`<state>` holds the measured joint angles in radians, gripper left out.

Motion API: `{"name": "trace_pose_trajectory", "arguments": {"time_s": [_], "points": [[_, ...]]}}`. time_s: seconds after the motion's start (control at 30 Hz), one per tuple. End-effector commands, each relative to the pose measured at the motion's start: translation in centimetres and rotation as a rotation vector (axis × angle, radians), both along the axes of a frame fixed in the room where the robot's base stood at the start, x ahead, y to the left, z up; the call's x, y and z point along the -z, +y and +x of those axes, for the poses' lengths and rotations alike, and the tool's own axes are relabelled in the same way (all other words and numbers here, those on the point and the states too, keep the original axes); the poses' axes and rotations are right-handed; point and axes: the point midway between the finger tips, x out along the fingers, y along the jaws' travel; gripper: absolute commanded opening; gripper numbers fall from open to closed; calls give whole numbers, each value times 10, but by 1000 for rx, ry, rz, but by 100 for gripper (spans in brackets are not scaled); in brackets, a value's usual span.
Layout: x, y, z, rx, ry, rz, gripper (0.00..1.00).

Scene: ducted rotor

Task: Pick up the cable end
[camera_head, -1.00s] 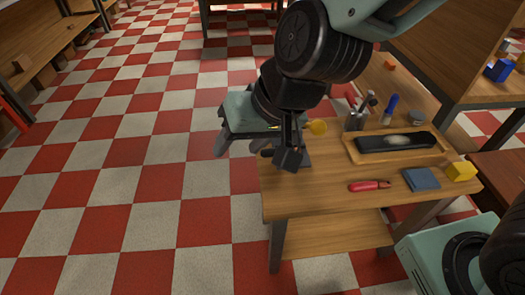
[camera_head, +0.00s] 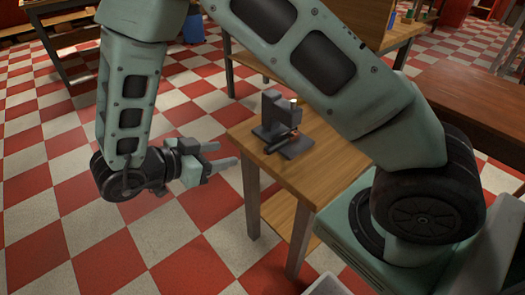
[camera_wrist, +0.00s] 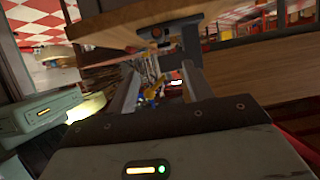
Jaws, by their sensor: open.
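I cannot make out a cable end in either view. A dark grey block-like device (camera_head: 278,113) stands on a flat base on the wooden table (camera_head: 330,160) in the head view. A small orange piece shows at its right side, too small to identify. My gripper (camera_head: 222,156) is open and empty, left of the table and apart from it, its fingers pointing towards it. In the wrist view my gripper (camera_wrist: 160,80) has its two fingers apart. Small blue and yellow things (camera_wrist: 153,90) show beyond them, with nothing held.
My arm's links hide the right part of the table in the head view. Another wooden bench (camera_head: 68,45) stands at the back left, and a dark reddish table (camera_head: 465,90) at the right. The checkered floor left of the table is clear.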

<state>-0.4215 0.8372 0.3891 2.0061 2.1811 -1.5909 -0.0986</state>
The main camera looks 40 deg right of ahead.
Motion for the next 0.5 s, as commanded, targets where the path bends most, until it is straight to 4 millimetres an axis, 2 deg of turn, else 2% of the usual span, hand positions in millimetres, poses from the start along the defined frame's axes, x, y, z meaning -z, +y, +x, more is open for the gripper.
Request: {"name": "trace_pose_trajectory", "arguments": {"time_s": [0.17,0.5], "points": [[8,-20,-3,20,11,-18,51],[35,-85,0,18,10,-16,51]]}}
